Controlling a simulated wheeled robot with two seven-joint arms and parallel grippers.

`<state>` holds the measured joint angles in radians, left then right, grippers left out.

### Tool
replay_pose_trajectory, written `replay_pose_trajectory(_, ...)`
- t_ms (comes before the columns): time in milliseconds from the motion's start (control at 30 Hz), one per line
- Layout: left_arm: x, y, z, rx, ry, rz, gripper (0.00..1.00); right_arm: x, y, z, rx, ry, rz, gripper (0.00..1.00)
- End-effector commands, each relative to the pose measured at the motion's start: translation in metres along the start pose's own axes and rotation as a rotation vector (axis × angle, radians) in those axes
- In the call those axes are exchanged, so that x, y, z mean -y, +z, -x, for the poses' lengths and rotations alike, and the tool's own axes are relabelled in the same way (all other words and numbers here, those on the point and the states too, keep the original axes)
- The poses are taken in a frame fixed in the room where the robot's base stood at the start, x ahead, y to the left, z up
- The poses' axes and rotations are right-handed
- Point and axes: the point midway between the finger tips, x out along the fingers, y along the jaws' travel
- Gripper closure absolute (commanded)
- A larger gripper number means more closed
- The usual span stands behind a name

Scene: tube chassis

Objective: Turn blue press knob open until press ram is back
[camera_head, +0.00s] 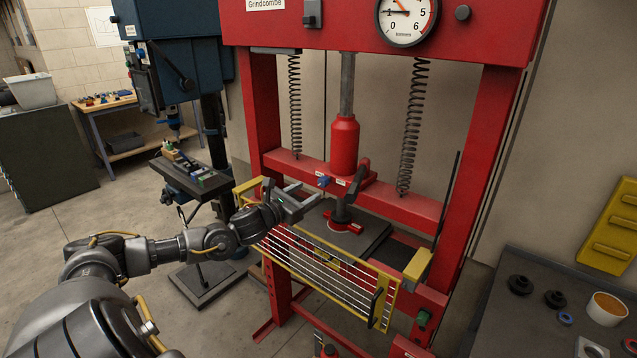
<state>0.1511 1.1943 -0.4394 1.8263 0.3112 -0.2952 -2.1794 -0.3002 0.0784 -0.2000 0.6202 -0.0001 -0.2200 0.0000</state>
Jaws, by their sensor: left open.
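The blue press knob (323,181) sits on the front of the red crossbeam, below the red press ram cylinder (344,146). The ram's dark lower end (341,213) stands at a red ring-shaped part on the dark press bed (362,238); I cannot tell whether they touch. My right gripper is not in view.
A yellow-framed guard (326,268) with bars stands in front of the press bed, below my left arm. Red press columns (487,160) flank the work area. A blue drill press (185,75) stands at left. A dark bench (525,325) with rings and a cup is at right.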

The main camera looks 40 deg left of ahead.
Motion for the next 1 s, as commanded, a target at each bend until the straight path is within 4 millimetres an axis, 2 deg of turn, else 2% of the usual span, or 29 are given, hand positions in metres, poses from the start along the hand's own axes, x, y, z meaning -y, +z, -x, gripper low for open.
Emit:
replay_pose_trajectory(33,0.000,0.006,-0.010,0.005,0.002,0.006,0.48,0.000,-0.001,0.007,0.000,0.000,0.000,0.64)
replay_pose_trajectory(100,-0.001,0.005,-0.022,0.004,0.003,0.005,0.48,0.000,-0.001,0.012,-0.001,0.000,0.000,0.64)
replay_pose_trajectory(333,0.000,0.003,-0.054,0.001,0.002,0.003,0.48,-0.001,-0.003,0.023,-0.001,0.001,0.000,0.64)
replay_pose_trajectory(500,0.001,0.001,-0.063,0.000,-0.002,0.003,0.48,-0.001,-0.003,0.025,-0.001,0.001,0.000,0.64)
replay_pose_trajectory(767,0.001,0.000,-0.064,0.000,-0.001,0.001,0.48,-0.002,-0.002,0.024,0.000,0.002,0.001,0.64)
replay_pose_trajectory(800,0.001,0.000,-0.064,0.000,-0.001,0.002,0.49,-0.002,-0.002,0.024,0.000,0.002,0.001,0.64)
replay_pose_trajectory(1000,0.001,0.000,-0.064,0.000,-0.001,0.002,0.75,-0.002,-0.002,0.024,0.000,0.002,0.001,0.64)
